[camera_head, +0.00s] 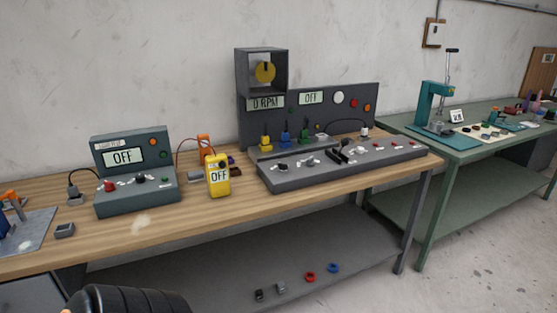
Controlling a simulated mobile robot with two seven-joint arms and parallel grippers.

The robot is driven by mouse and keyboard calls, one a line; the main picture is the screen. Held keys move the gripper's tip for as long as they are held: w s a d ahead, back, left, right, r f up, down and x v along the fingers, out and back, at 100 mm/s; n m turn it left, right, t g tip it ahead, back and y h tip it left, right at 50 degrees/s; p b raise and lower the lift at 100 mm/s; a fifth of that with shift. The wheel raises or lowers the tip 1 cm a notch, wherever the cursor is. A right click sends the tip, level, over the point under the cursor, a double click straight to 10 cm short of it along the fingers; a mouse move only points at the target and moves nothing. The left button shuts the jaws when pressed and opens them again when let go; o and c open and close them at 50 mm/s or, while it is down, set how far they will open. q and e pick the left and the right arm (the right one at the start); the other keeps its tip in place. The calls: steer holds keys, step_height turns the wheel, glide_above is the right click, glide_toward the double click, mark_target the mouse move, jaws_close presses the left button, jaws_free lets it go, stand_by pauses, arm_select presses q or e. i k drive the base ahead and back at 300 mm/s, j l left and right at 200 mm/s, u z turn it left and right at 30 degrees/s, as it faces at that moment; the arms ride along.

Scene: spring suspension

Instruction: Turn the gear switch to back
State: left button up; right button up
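A long grey control console (285,183) sits at the front of the wooden bench. It carries small knobs, including a left knob (283,166) and a second knob (310,162), a black lever-like control (338,154) near its middle, and small red controls to the right. I cannot tell which control is the gear switch; labels and positions are too small to read. The upright panel (357,98) behind shows "0 RPM" (265,102) and "OFF" (311,98). Neither gripper shows; only a dark rounded part, likely of my arm, is at the bottom left.
A green-grey unit (137,205) reading OFF and a yellow meter (218,183) reading OFF stand left of the console. Coloured plugs (285,138) stand behind it. A lower shelf (230,265) holds small parts. A green table (465,153) is at the right.

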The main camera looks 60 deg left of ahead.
mark_target(310, 162)
steer(key=u, duration=1.6)
steer(key=i+l+u, duration=0.45)
steer(key=i+l, duration=0.2)
steer(key=i, duration=0.15)
